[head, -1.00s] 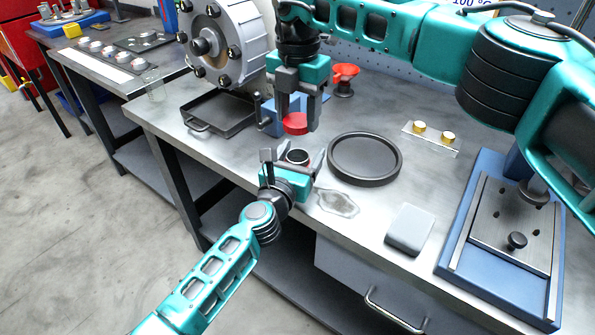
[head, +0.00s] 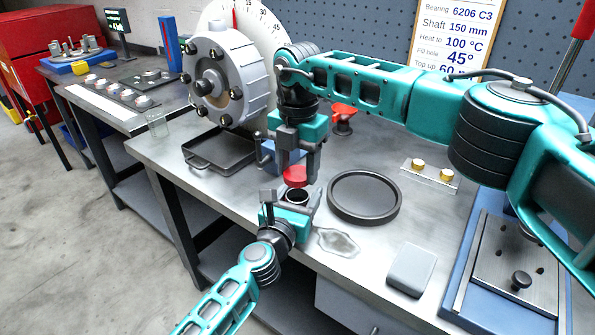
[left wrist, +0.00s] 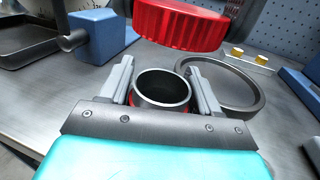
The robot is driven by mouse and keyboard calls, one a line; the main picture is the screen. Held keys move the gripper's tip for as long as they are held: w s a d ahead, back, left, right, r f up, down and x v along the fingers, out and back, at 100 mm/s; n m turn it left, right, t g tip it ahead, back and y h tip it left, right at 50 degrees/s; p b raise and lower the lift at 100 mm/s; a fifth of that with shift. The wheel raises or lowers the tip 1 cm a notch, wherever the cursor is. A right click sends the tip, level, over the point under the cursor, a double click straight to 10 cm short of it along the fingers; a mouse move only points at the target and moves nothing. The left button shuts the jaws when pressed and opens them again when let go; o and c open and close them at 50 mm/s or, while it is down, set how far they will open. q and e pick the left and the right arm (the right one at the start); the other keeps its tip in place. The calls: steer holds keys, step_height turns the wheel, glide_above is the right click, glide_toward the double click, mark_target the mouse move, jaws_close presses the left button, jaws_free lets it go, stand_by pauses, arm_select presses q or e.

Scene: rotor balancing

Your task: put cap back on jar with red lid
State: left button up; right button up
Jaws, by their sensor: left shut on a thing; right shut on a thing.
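The open jar (left wrist: 162,92) is dark inside with a metal rim and a bit of red low on its side. My left gripper (left wrist: 165,95) is shut on it, one finger on each side; in the head view the jar mouth (head: 297,196) faces up. The red lid (head: 295,177) is held in my right gripper (head: 296,172), just above the jar mouth. In the left wrist view the red lid (left wrist: 182,24) has ribbed sides and hangs above and slightly beyond the jar, apart from it.
A black ring tray (head: 364,218) lies right of the jar. A blue vise-like block (head: 285,157) and a black square tray (head: 222,166) stand behind and left. A grey box (head: 412,268) and a clear puddle-like patch (head: 338,242) are near the front edge.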

mark_target(300, 196)
steer(key=shift+f, duration=1.05)
steer(key=shift+f, duration=0.9)
steer(key=shift+f, duration=0.25)
steer(key=shift+f, duration=0.3)
